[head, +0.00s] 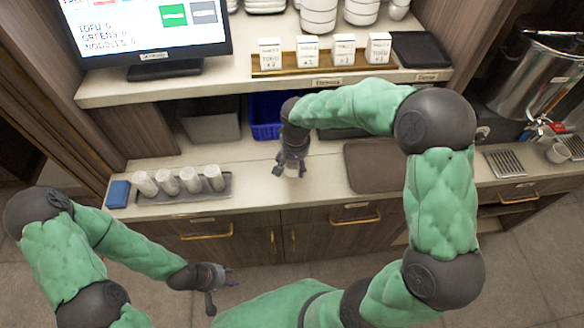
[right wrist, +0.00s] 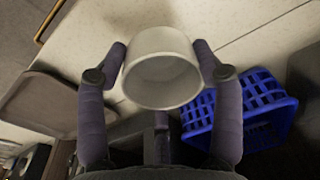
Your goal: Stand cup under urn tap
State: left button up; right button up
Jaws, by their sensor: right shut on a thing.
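A pale cup (right wrist: 162,75) is between the fingers of my right gripper (right wrist: 160,62) in the right wrist view, its open mouth facing the camera. In the head view my right gripper (head: 287,172) is over the middle of the counter, and the cup is mostly hidden below it. The steel urn (head: 535,75) stands at the far right, with red and blue taps (head: 545,132) at its lower front. My left gripper (head: 222,284) is open and empty in front of the counter.
A brown tray (head: 375,167) lies between my right gripper and the urn. A blue basket (head: 264,118) is behind.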

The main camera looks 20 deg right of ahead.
aim_at(292, 165)
jog(key=shift+w+d+f, duration=0.15)
jog(key=shift+w+f, duration=0.75)
jog(key=shift+f, duration=0.2)
jog(key=shift+w+f+b, duration=0.1)
jog(key=shift+f+b, duration=0.45)
jog(key=shift+f, duration=1.05)
jog(key=o, duration=0.9)
jog(key=shift+f, duration=0.15)
jog(key=o, duration=0.4)
